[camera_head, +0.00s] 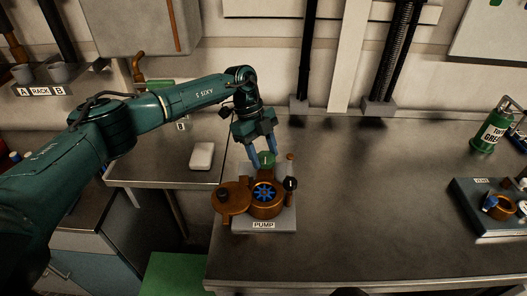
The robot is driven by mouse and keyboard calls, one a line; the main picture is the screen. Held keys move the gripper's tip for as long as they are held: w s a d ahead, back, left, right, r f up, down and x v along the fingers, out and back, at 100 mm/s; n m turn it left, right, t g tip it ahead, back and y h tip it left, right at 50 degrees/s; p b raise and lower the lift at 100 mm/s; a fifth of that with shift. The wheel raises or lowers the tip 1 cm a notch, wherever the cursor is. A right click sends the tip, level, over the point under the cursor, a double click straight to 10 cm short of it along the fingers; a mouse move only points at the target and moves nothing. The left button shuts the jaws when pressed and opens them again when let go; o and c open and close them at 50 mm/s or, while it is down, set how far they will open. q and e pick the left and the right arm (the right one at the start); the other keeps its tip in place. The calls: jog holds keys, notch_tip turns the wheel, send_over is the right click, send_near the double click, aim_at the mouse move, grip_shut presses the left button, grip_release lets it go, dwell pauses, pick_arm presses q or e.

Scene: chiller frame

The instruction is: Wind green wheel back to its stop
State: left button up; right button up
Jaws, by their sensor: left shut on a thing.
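The pump sits on a grey base (282,222) labelled PUMP, near the left end of the metal bench. It has a round copper housing with a blue bladed part (265,192) showing inside it, and a round copper cover (234,199) to its left. The green wheel (266,159) is at the back of the pump. My left gripper (263,160) reaches down from behind with its blue fingers on either side of the green wheel, shut on it. The fingers hide part of the wheel. My right gripper is out of view.
A small upright part (290,183) with a dark band stands right of the wheel. A dark block with a copper ring (498,207) and a green canister (490,132) stand at far right. A white block (202,156) lies left. The bench middle is clear.

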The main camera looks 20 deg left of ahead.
pick_arm(q)
jog(key=o, duration=1)
jog(key=shift+a+f, duration=0.1)
jog(key=shift+c, duration=0.2)
jog(key=b+v, duration=0.2)
jog(key=v, duration=1.1)
jog(key=shift+b, duration=0.3)
